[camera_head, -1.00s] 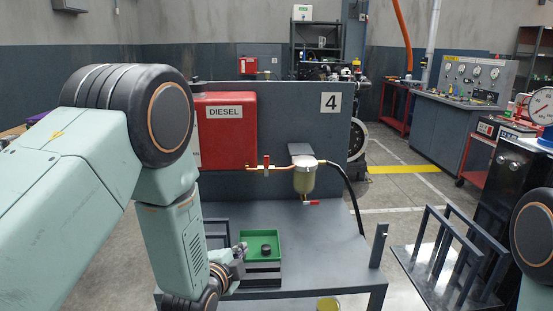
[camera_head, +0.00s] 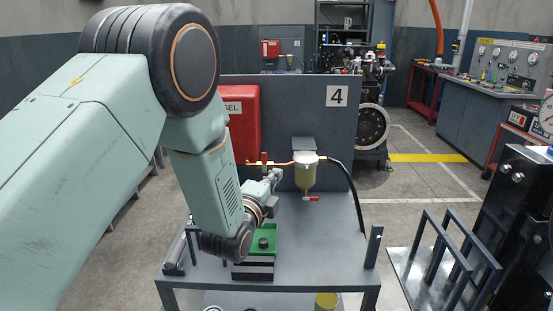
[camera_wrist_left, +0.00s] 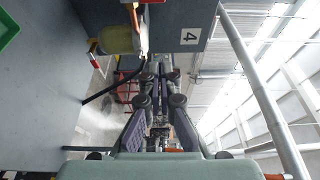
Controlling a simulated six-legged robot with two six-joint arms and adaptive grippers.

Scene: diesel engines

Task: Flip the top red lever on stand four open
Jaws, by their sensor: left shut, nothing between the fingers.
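Stand four carries a grey panel marked with a number 4 sign (camera_head: 337,96). The top red lever (camera_head: 264,157) stands upright, across the copper pipe (camera_head: 281,163) left of the filter bowl (camera_head: 305,178). A lower red lever (camera_head: 311,199) lies sideways under the bowl. My left gripper (camera_head: 276,174) is shut and empty, just below and right of the top lever in the picture; whether they touch cannot be told. My right gripper is out of view.
A red diesel tank (camera_head: 246,118) is partly hidden behind my left arm. A green tray (camera_head: 265,243) with a dark round part sits on the stand's table (camera_head: 325,240). A black hose (camera_head: 355,195) hangs right of the bowl. The table's right part is clear.

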